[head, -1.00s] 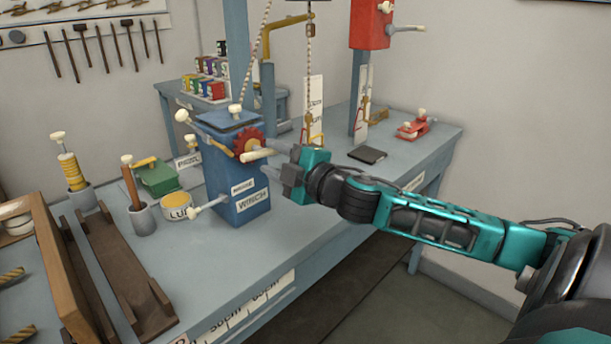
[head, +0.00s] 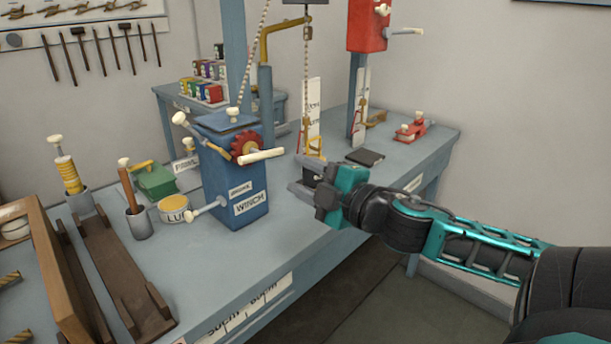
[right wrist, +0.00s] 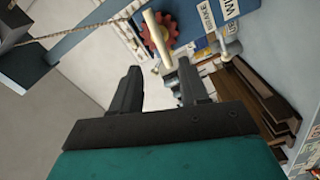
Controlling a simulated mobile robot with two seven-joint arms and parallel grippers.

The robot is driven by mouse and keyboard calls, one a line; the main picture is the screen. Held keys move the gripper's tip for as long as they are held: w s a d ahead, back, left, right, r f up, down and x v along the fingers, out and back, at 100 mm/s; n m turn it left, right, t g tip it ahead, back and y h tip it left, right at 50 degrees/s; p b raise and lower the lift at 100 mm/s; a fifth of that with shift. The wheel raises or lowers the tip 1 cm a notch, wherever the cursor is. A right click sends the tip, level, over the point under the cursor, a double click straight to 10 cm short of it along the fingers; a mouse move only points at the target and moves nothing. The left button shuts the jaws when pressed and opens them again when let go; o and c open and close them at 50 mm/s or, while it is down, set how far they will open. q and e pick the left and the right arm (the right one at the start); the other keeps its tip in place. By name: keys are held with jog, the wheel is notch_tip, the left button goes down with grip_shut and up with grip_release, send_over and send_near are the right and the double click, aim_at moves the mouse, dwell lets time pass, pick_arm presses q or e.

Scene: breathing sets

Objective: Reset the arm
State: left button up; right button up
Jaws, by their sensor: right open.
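My right gripper (head: 301,180) is open and empty in the head view, to the right of the blue winch box (head: 232,180) and apart from it. In the right wrist view its two dark fingers (right wrist: 157,88) are spread with nothing between them. The winch has a red gear (head: 244,146) and a cream crank handle (head: 262,156) pointing toward my gripper's side. The gear (right wrist: 160,33) and handle (right wrist: 157,40) also show beyond the fingers in the right wrist view. My left gripper is not in view.
The blue-grey bench (head: 275,245) carries a yellow tin (head: 176,210), a green box (head: 157,181), a wooden tray (head: 58,280) and brown rails (head: 128,285) at left. A chain (head: 307,70) hangs behind my gripper. A red box (head: 369,25) stands on a post at the back right.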

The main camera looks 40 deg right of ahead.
dwell(0.6)
jog(key=s+a+f+m+g+h, duration=0.1)
jog(key=s+f+m+g, duration=0.15)
jog(key=f, duration=0.65)
jog(key=s+f+m+g+h, duration=0.15)
jog(key=f+m, duration=0.25)
jog(key=f, duration=0.6)
jog(key=s+a+f+m+g+y, duration=0.1)
jog(key=s+a+f+m, duration=0.2)
jog(key=a+f, duration=0.4)
jog(key=s+a+f+m+g+y, duration=0.2)
jog(key=s+a+f, duration=0.3)
jog(key=a, duration=0.5)
notch_tip(320, 180, down, 2)
jog(key=shift+s+f+m, duration=0.2)
jog(key=shift+s+m, duration=0.15)
jog(key=shift+m, duration=0.1)
